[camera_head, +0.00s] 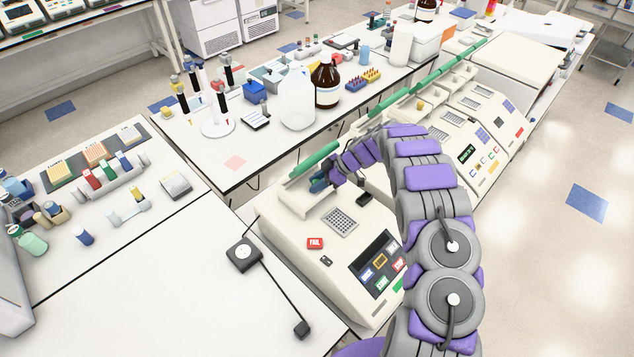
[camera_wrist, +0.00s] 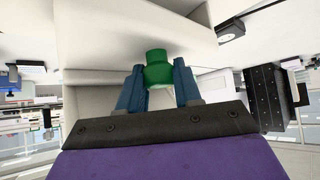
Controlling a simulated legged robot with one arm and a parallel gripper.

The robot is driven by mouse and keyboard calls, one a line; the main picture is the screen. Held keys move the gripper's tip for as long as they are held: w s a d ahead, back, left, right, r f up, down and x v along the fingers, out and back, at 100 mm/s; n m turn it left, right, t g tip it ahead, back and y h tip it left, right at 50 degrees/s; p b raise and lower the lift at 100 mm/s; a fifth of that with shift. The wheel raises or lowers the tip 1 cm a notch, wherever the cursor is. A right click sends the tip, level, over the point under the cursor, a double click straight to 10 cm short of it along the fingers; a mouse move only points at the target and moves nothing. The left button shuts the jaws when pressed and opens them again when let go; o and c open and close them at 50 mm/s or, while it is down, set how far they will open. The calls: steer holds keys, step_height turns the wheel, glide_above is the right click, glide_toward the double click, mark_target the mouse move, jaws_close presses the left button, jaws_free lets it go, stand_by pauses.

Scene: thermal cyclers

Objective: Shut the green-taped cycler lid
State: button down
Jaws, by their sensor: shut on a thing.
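The nearest thermal cycler (camera_head: 330,280) is a cream box with a raised lid (camera_head: 297,196) at its back. A green bar (camera_head: 314,161) runs along the lid's top edge. My gripper (camera_head: 319,184) is at this lid, just below the bar's right part; the arm hides part of it. In the wrist view my gripper (camera_wrist: 158,92) has its two blue fingers on either side of a green piece (camera_wrist: 157,68) on the cream lid, and is shut on it. The well block (camera_head: 340,222) lies uncovered in front of the lid.
More cream cyclers (camera_head: 480,125) with raised green-edged lids stand in a row behind. A red FAIL tag (camera_head: 315,243) sits on the nearest cycler. A black adapter (camera_head: 243,256) with a cable lies left of it. A jug (camera_head: 297,100) and brown bottle (camera_head: 327,82) stand on the far bench.

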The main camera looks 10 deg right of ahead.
steer(key=s+d+b, duration=0.2)
steer(key=s+d, duration=0.6)
steer(key=s, duration=0.4)
steer(key=shift+s+d, duration=0.2)
steer(key=shift+s, duration=0.15)
steer(key=shift+f, duration=0.1)
steer(key=c, duration=0.8)
jaws_free()
steer(key=shift+s, duration=0.1)
steer(key=v, duration=1.7)
steer(key=shift+d+b, duration=0.25)
steer(key=shift+b, duration=0.1)
steer(key=shift+w, duration=0.25)
